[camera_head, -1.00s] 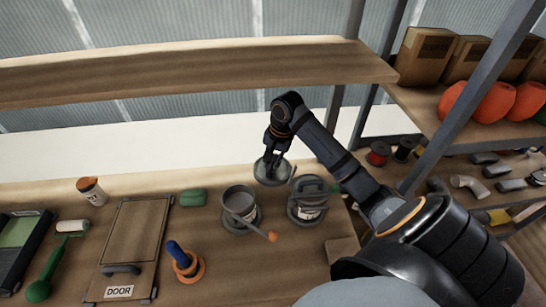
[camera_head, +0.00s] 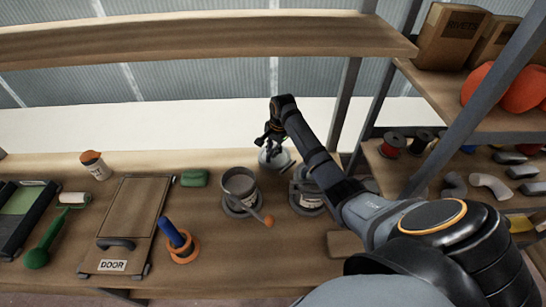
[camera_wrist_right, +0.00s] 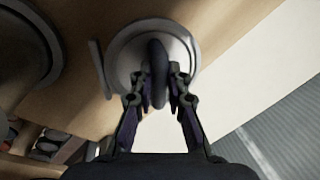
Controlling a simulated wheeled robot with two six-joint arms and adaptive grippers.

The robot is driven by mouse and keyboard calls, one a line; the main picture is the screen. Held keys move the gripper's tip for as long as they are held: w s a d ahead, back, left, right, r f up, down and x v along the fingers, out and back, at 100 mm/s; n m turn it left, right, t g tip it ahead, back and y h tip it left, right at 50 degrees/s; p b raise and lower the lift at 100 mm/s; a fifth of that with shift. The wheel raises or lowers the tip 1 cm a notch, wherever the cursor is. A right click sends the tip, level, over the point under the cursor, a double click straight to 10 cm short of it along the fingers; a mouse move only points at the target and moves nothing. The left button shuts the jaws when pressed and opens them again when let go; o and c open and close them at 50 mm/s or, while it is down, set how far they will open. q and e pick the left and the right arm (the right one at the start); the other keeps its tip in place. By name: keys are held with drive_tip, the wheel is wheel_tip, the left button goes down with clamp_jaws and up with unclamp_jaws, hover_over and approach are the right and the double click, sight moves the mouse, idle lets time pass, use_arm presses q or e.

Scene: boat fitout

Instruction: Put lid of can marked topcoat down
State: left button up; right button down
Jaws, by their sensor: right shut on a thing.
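My right gripper (camera_head: 271,141) is shut on the handle of a round grey lid (camera_head: 279,160), at the back of the bench, behind and between two cans. In the right wrist view, the fingers (camera_wrist_right: 160,80) pinch the dark looped handle on the pale lid (camera_wrist_right: 125,52). I cannot tell whether the lid touches the bench. An open grey can (camera_head: 240,187) stands left of it, with an orange-tipped stick (camera_head: 267,219) beside it. A second can (camera_head: 309,200) is partly hidden by my right arm. The can labels are too small to read. My left gripper is not in view.
A wooden door panel (camera_head: 136,215), green block (camera_head: 194,178), blue-and-orange item (camera_head: 180,243) and orange-capped jar (camera_head: 94,164) lie left on the bench (camera_head: 240,265). A shelf (camera_head: 200,44) runs above the back. A metal post (camera_head: 470,100) stands right.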

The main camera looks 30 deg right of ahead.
sight(277, 161)
drive_tip(key=shift+f, duration=1.9)
drive_tip(key=c, duration=1.3)
unclamp_jaws()
drive_tip(key=shift+f, duration=0.1)
drive_tip(key=r, duration=0.4)
drive_tip(key=s+r, duration=0.1)
drive_tip(key=r, duration=0.3)
drive_tip(key=s+r, duration=0.1)
drive_tip(key=r, duration=0.3)
drive_tip(key=shift+s+d, duration=0.15)
drive_tip(key=shift+d, duration=0.1)
